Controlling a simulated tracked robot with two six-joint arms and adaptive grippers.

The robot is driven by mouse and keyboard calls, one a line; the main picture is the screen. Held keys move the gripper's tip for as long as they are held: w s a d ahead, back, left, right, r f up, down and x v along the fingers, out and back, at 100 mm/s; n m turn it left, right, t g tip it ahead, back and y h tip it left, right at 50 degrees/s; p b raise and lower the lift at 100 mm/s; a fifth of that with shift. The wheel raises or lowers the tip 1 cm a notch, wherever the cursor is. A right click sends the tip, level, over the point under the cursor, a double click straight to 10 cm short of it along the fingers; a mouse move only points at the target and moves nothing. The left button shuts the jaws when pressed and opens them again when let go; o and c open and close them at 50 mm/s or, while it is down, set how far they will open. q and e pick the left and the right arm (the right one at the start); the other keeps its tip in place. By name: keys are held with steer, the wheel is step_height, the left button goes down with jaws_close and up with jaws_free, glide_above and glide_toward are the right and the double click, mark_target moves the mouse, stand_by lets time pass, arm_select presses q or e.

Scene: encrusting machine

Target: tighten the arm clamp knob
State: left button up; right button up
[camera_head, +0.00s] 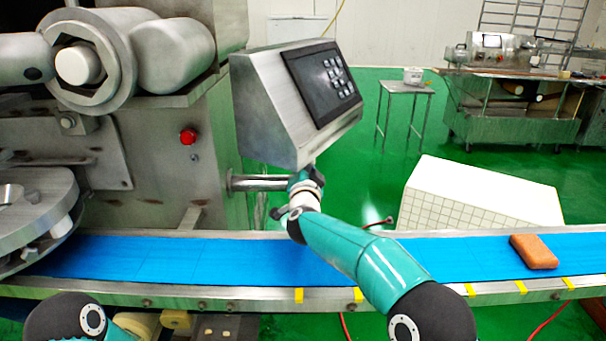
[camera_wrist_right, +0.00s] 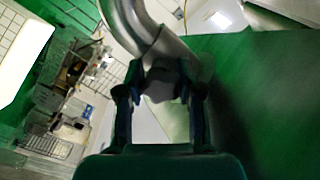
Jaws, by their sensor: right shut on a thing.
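The control panel box (camera_head: 300,95) stands on a bent metal arm (camera_head: 258,183) at the side of the machine. My right gripper (camera_head: 306,182) is at the joint just below the box. In the right wrist view my right gripper (camera_wrist_right: 161,84) has its two fingers on either side of a small grey knob (camera_wrist_right: 158,90) under the curved metal tube (camera_wrist_right: 140,28). It is shut on this knob. In the head view the fingers and wrist hide the knob. My left gripper is out of view; only part of my left arm shows at the bottom left.
A blue conveyor belt (camera_head: 190,258) with metal rails runs below the panel. An orange-brown block (camera_head: 534,251) lies on its right part. A white tiled box (camera_head: 480,195) stands behind the belt. A red button (camera_head: 188,136) is on the machine's side.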

steer(key=m+b, duration=0.1)
steer(key=m, duration=0.1)
steer(key=f+m+b, duration=0.1)
steer(key=m, duration=0.2)
steer(key=shift+a+f+m+b, duration=0.1)
steer(key=shift+f+m+b, duration=0.05)
steer(key=shift+m+b, duration=1.2)
steer(key=shift+m, duration=1.25)
steer(key=o, duration=1.2)
steer(key=shift+r, duration=0.4)
steer(key=shift+r, duration=0.1)
steer(key=shift+s, duration=0.15)
